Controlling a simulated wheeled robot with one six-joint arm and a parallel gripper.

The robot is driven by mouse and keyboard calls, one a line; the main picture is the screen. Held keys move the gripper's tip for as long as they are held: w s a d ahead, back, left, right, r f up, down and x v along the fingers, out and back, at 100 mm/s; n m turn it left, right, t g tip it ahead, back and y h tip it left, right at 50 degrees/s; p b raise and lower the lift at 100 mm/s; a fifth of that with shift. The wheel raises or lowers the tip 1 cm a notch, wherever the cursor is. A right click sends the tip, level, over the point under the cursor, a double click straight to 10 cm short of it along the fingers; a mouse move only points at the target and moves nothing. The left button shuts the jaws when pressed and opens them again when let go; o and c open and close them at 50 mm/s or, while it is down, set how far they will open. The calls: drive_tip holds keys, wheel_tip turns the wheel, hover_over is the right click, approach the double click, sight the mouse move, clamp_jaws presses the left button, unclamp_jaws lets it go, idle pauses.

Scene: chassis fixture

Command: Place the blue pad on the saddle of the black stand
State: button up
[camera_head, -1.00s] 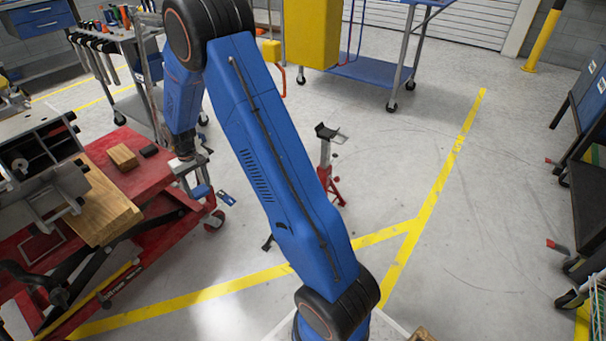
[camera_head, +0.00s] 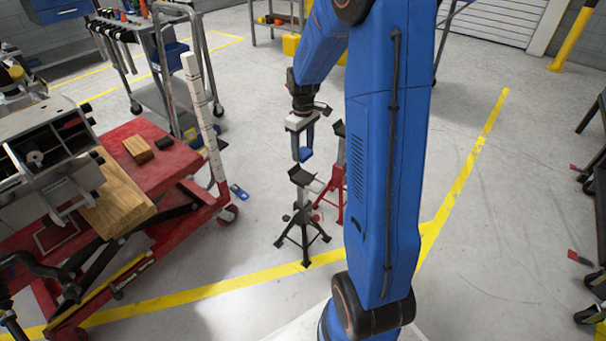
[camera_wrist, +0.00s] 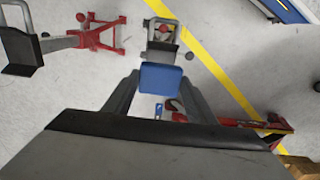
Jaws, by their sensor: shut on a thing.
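My gripper (camera_head: 304,152) points down and is shut on the small blue pad (camera_head: 306,156). In the wrist view the pad (camera_wrist: 161,78) sits between the two grey fingers. The black stand (camera_head: 302,222) is upright on the floor, its legs spread, with a dark saddle (camera_head: 301,177) on a grey post. In the head view the pad appears just above that saddle, with a gap between them. In the wrist view a dark saddle (camera_wrist: 162,46) shows just beyond the pad, partly hidden by it.
A red stand (camera_head: 332,182) stands close behind the black one, partly hidden by my arm; it also shows in the wrist view (camera_wrist: 95,38). A red cart (camera_head: 165,180) with a wood block (camera_head: 137,150) and tall pale post (camera_head: 203,115) is at left.

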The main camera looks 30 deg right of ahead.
wheel_tip(320, 180, down, 9)
drive_tip(key=shift+f, duration=0.1)
idle(0.4)
drive_tip(key=shift+f, duration=0.15)
drive_tip(key=o, duration=1.1)
